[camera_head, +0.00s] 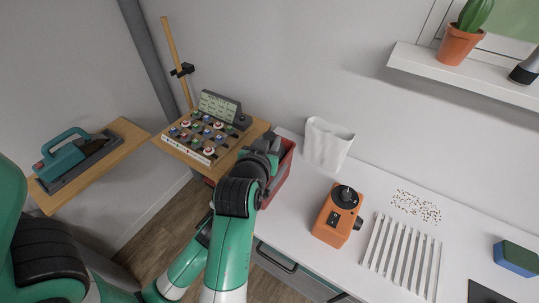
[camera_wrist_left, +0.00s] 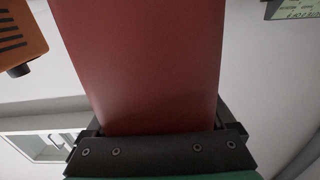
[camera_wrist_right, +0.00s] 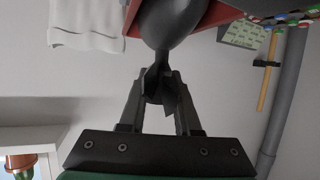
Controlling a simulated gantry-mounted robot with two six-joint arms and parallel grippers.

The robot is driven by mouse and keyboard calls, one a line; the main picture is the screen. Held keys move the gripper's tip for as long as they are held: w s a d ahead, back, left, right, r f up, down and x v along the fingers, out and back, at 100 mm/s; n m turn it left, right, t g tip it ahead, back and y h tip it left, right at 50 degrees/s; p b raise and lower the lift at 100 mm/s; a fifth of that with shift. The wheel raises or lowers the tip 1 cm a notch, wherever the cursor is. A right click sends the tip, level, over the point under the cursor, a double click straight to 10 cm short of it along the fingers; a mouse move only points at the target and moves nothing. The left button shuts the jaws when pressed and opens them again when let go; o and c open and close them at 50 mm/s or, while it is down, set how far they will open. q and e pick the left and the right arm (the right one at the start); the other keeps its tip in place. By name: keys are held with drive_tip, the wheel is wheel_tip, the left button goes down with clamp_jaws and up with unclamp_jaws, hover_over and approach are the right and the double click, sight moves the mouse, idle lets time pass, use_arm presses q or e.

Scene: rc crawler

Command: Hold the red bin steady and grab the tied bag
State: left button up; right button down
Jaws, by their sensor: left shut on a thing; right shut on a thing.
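The red bin (camera_head: 283,178) stands at the left end of the white counter, partly hidden behind my arm. Its red wall (camera_wrist_left: 140,60) fills the middle of the left wrist view, with my left gripper (camera_wrist_left: 155,128) shut on it. The left fingertips are mostly hidden by the wall. The dark grey tied bag (camera_wrist_right: 172,22) shows in the right wrist view against the red bin (camera_wrist_right: 214,14). My right gripper (camera_wrist_right: 160,88) is shut on the narrow tied neck of the bag. In the head view my right gripper (camera_head: 265,152) is over the bin.
A white crumpled bag (camera_head: 327,145) stands just right of the bin. An orange device (camera_head: 338,215) and a white slatted rack (camera_head: 402,255) lie further right. A wooden shelf with a button panel (camera_head: 205,135) is close on the left. A wall shelf (camera_head: 470,78) is above right.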

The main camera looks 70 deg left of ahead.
wheel_tip(320, 180, up, 6)
use_arm(q)
drive_tip(key=o, duration=1.2)
drive_tip(key=shift+c, duration=0.2)
drive_tip(key=v, duration=1.2)
